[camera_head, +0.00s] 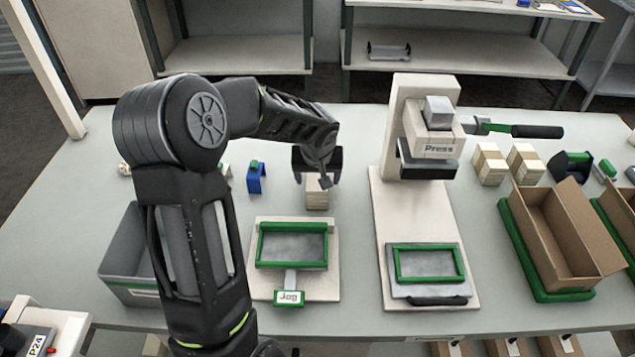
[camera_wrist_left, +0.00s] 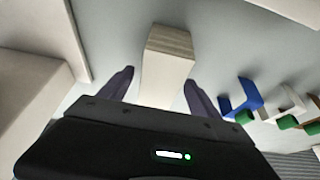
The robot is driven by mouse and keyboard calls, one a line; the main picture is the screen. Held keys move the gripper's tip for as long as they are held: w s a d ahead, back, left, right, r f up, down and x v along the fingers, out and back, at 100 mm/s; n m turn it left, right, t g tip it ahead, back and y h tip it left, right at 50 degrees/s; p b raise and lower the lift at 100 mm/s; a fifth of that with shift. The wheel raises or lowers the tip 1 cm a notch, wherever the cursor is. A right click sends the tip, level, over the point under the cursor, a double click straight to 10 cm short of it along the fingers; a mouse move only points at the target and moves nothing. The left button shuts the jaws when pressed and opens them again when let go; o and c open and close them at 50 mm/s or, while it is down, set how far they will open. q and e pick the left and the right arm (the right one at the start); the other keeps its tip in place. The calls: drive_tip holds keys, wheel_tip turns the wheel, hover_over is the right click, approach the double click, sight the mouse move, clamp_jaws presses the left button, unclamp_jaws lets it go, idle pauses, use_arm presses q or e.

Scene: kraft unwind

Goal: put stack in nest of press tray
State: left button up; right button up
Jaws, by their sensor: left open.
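A pale layered stack (camera_head: 317,197) stands on the table behind the jog fixture; it also shows in the left wrist view (camera_wrist_left: 168,52). My left gripper (camera_head: 317,165) is open above the stack. In the wrist view its two fingers (camera_wrist_left: 158,82) point at the stack, one on each side, with gaps visible. I cannot tell how far down the fingers reach. The press tray (camera_head: 462,289) lies at the front of the press base, and its green-framed nest (camera_head: 428,264) looks empty. My right gripper is not in view.
The jog fixture (camera_head: 330,222) with a green frame stands just in front of the stack. The press (camera_head: 425,120) stands to the right. A blue holder (camera_head: 255,182) is left of the stack, a grey bin (camera_head: 118,262) farther left. More stacks (camera_head: 489,165) and a cardboard box (camera_head: 560,235) are right.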

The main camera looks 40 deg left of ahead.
use_arm(q)
drive_tip(key=b+v, duration=0.1)
drive_tip(key=v, duration=0.7)
drive_tip(key=shift+s+r, duration=0.15)
drive_tip(key=shift+r, duration=0.15)
drive_tip(key=shift+o, duration=0.4)
drive_tip(key=shift+f, duration=0.1)
